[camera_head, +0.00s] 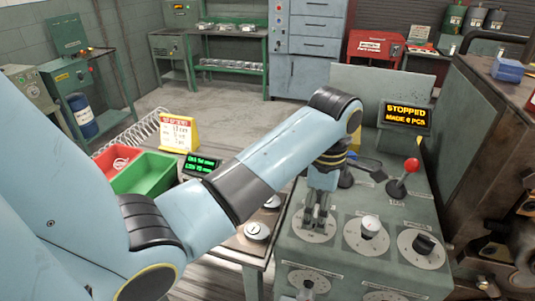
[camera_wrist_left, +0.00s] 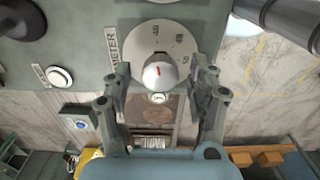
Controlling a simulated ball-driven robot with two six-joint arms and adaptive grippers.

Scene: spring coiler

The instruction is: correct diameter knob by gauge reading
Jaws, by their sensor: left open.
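The diameter knob (camera_wrist_left: 160,74) is a pale round knob with a red mark, on a white dial plate (camera_wrist_left: 160,45) whose label partly reads "METER". My left gripper (camera_head: 318,222) points down over this dial on the green control panel (camera_head: 345,205); in the wrist view its open fingers (camera_wrist_left: 160,98) stand either side of the knob, with no clear contact. In the head view the gripper hides the knob. A small gauge display (camera_head: 203,165) shows two lines of green text, too small to read surely. My right gripper is not in view.
Other dial knobs (camera_head: 369,227) (camera_head: 424,244) and a red-balled lever (camera_head: 411,165) stand close on the right. A display (camera_head: 405,116) reads "STOPPED" and "MADE 0 PCS". A yellow-framed sign (camera_head: 178,133), a red bin (camera_head: 118,160) and a green bin (camera_head: 146,173) are left.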

